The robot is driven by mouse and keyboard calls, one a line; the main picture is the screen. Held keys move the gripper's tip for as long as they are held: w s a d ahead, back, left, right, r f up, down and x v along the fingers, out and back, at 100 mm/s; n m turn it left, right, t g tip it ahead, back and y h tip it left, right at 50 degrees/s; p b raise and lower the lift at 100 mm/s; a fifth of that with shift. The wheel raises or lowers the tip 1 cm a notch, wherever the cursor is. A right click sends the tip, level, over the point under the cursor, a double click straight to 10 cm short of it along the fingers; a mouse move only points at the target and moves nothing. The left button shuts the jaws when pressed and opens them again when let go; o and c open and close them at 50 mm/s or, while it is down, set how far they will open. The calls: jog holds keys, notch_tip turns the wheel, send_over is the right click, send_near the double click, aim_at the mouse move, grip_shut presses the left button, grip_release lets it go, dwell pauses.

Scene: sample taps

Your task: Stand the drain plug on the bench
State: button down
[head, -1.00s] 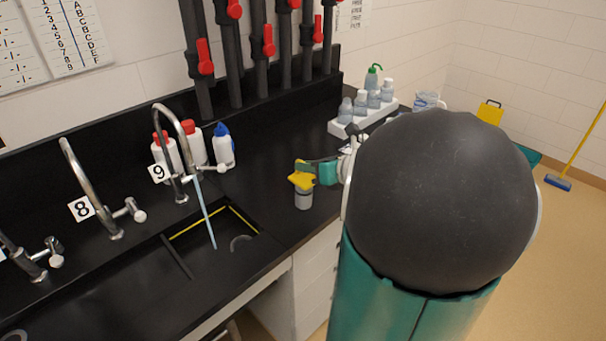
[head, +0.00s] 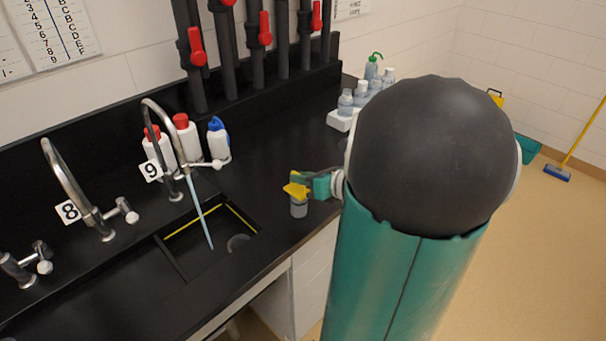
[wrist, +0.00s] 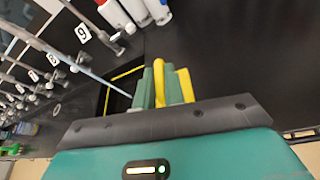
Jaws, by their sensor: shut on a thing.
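My gripper (head: 305,186) is at the bench (head: 277,222) just right of the sink, shut on the yellow upper part of what looks like the drain plug (head: 299,209). Below the yellow part is a short grey cylinder, upright in the head view. I cannot tell whether its base touches the bench. In the wrist view my green fingers (wrist: 152,90) are close together, with yellow parts (wrist: 186,86) beside them; the grey cylinder is hidden there.
Tap 9 (head: 150,104) runs a pale blue stream into the sink (head: 190,262), which has a yellow-lined rim. A white rack of bottles (head: 341,119) is at the back right. Tap 8 (head: 62,165) is to the left.

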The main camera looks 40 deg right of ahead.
jog(key=shift+s+d+r, duration=0.1)
jog(key=shift+s+d, duration=0.05)
jog(key=shift+s, duration=0.25)
jog(key=shift+w, duration=0.2)
jog(key=c, duration=1.7)
grip_release()
jog(key=shift+f, duration=0.2)
jog(key=shift+c, duration=0.2)
jog(key=shift+o, duration=1.3)
jog(key=shift+s, duration=0.15)
jog(key=shift+s+r, duration=0.25)
jog(key=shift+r, duration=0.05)
jog(key=v, duration=1.1)
jog(key=shift+s, duration=0.15)
